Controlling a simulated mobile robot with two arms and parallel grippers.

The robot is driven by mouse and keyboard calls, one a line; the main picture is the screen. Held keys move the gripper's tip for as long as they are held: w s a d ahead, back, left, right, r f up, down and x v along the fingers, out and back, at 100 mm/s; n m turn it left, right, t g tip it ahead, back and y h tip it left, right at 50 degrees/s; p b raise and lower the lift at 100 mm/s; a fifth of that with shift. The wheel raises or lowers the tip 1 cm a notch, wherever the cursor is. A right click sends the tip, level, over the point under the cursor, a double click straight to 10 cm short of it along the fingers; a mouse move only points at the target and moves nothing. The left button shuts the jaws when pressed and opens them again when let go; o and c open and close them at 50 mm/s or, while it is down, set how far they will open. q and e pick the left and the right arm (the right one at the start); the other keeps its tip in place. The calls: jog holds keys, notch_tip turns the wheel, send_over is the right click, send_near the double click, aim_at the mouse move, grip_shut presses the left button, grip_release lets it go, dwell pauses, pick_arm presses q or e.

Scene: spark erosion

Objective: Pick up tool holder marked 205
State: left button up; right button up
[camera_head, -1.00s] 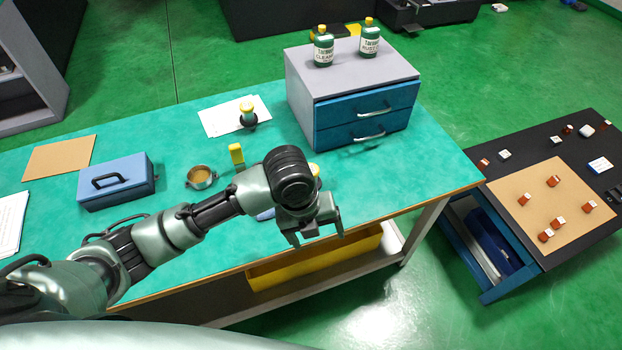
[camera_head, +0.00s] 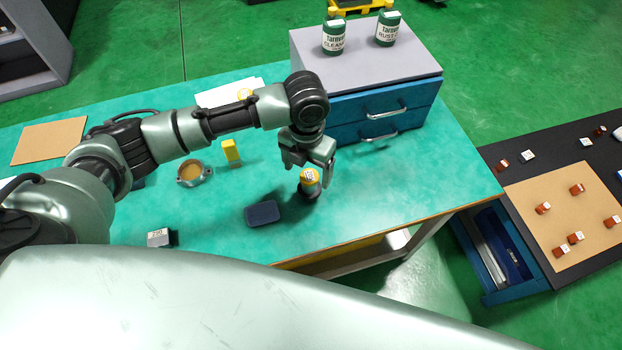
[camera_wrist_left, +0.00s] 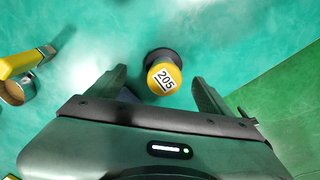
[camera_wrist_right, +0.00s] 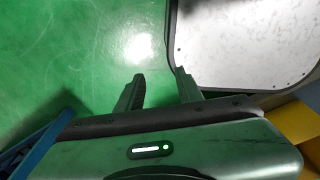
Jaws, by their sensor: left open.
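The tool holder marked 205 (camera_head: 309,180) stands upright on the green bench top. It has a yellow top with a white label and a dark base. In the left wrist view the label on the holder (camera_wrist_left: 164,78) reads 205. My left gripper (camera_head: 307,172) is open just above and behind it. In the left wrist view the holder lies ahead, between the lines of the two fingers, without visible contact. My right gripper (camera_wrist_right: 160,88) is open and empty, over the floor beside a pale shelf.
A dark blue box (camera_head: 263,213) lies left of the holder. The drawer cabinet (camera_head: 362,72) with bottles on top is behind. The bench edge is close on the right.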

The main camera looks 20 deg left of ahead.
aim_at(309, 176)
pick_arm(q)
jog(key=f, duration=0.1)
jog(key=f+p, duration=0.1)
jog(key=f, duration=0.1)
jog(key=shift+s+d+f, duration=0.2)
jog(key=shift+d+f, duration=0.1)
jog(key=shift+f, duration=0.1)
jog(key=shift+w+f, duration=0.1)
jog(key=shift+f, duration=0.7)
jog(key=c, duration=1.6)
jog(key=shift+w+r, duration=0.1)
grip_shut()
pick_arm(e)
jog(key=shift+s+a+r, duration=0.1)
jog(key=shift+s+r, duration=0.2)
jog(key=shift+r, duration=0.55)
